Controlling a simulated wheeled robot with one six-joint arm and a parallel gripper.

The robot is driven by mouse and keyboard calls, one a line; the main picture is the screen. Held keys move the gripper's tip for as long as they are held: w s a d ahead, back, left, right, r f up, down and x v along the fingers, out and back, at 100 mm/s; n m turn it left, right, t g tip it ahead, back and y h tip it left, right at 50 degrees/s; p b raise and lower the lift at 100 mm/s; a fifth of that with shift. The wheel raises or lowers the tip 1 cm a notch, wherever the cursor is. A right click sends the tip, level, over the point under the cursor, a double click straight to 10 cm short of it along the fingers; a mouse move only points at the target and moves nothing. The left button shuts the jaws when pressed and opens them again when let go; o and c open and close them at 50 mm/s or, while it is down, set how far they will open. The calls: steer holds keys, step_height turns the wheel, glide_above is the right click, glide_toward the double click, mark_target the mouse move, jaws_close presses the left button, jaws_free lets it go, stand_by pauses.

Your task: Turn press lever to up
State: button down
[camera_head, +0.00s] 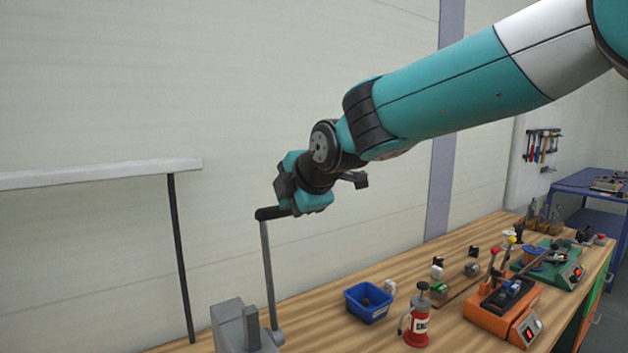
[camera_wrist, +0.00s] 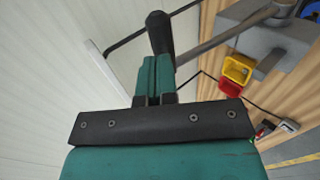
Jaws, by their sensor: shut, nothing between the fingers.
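The press lever (camera_head: 267,270) is a grey rod that stands nearly upright, leaning slightly left, beside the grey press (camera_head: 228,324). A black handle (camera_head: 270,213) sticks out sideways from its top. My gripper (camera_head: 292,205) is at the right end of this handle, and the contact itself is hard to make out. In the wrist view, my closed teal fingers (camera_wrist: 157,70) point at the black handle (camera_wrist: 158,33), which lies just beyond their tips. They do not enclose it. The rod (camera_wrist: 215,43) runs right from the handle toward the grey press (camera_wrist: 280,38).
A blue bin (camera_head: 368,303), a red bottle (camera_head: 418,318) and an orange device (camera_head: 505,308) stand on the wooden bench to the right. A white ledge (camera_head: 100,173) on a dark post is at left.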

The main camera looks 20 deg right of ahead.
steer(key=b+v, duration=0.4)
steer(key=v, duration=0.8)
steer(key=s+f+m+g+b, duration=0.1)
steer(key=s+f+m+g, duration=0.4)
steer(key=s+f, duration=0.7)
steer(key=s+a+f+m+g+y+b, duration=0.1)
steer(key=s+f+m+g, duration=0.4)
steer(key=s+f+m, duration=0.4)
steer(key=s+f, duration=0.3)
steer(key=shift+a+f+b, duration=0.3)
steer(key=shift+f, duration=0.1)
